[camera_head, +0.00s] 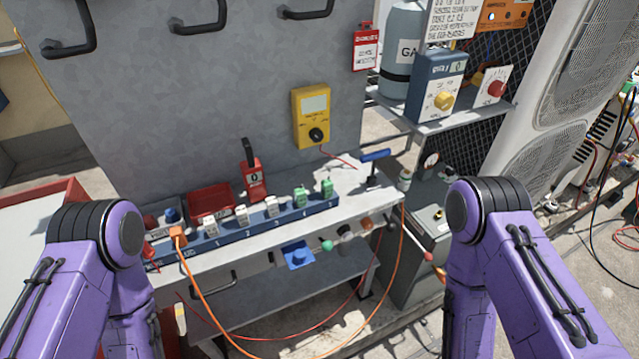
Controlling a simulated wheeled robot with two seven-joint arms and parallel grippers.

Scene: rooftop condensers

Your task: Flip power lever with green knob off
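The green knob (327,245) is a small round ball low on the front edge of the grey workbench (250,248). Neither gripper is in view, and nothing is seen touching the green knob.
A blue rail (240,235) of numbered terminals runs along the bench, with a red tray (210,200) and a yellow meter (311,117) behind. An orange cable (392,275) hangs in front of the bench.

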